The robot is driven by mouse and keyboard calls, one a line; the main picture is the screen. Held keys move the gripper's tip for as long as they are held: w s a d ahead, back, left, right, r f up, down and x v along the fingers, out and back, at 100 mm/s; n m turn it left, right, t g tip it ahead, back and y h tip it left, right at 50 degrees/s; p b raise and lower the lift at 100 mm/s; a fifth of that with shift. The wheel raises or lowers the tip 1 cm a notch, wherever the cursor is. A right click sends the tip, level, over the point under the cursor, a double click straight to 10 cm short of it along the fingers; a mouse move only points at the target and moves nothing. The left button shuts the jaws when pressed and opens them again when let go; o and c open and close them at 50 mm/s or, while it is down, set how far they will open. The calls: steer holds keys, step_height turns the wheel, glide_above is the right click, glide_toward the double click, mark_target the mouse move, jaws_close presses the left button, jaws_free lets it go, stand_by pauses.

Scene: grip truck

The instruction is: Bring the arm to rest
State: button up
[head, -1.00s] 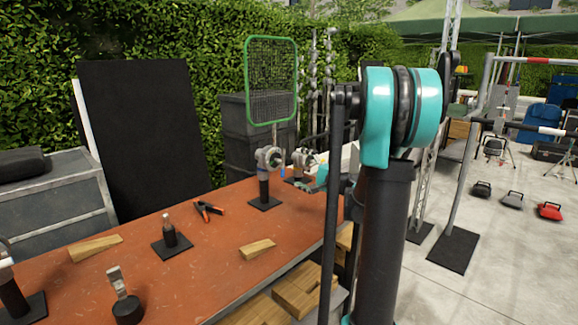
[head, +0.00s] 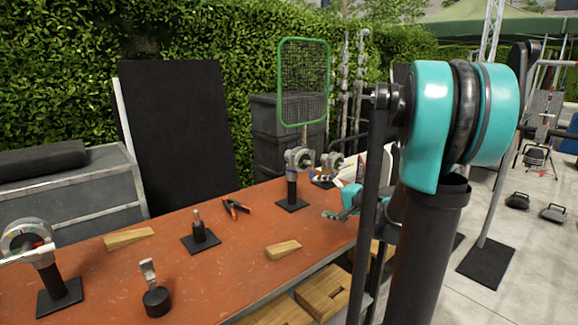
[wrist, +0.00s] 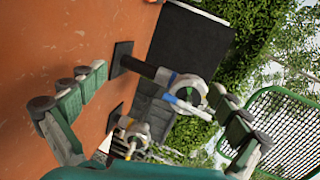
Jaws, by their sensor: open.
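A round clamp head (head: 298,159) on a black post stands on the table to the left of my gripper. In the wrist view this clamp head (wrist: 187,90) lies between and beyond the fingers, apparently clear of them. A second clamp head (head: 332,165) stands behind it and also shows in the wrist view (wrist: 133,134).
The orange table (head: 110,285) holds wooden wedges (head: 283,249), an orange-black spring clamp (head: 236,209), and small posts on black bases. A green-framed mesh screen (head: 303,83) rises behind. Wooden boxes (head: 310,295) sit below the table's front edge. Paved floor lies at right.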

steer(key=s+a+f+n+g+h, duration=0.1)
steer(key=s+f, duration=0.2)
steer(key=s, duration=0.1)
steer(key=s+a+f+n+g+h, duration=0.1)
steer(key=s+a+f+g, duration=0.1)
steer(key=s+f, duration=0.1)
steer(key=s+a+f+n+g+h, duration=0.1)
steer(key=s+f+n, duration=0.1)
steer(key=s+f, duration=0.2)
steer(key=shift+s+a+g, duration=0.15)
steer(key=shift+s+g, duration=0.15)
steer(key=shift+s, duration=0.5)
steer(key=s+d+f+n+g+h, duration=0.1)
steer(key=s+d+f+n+h, duration=0.1)
steer(key=s, duration=0.4)
steer(key=s+d+f+n+g+h, duration=0.1)
steer(key=s+d+f+n+h, duration=0.1)
steer(key=s+d+f+h, duration=0.2)
steer(key=s+f, duration=0.2)
steer(key=s, duration=0.1)
steer(key=shift+s+d+f+n+h, duration=0.2)
steer(key=shift+s+d+n+h, duration=0.1)
steer(key=shift+d+h, duration=0.1)
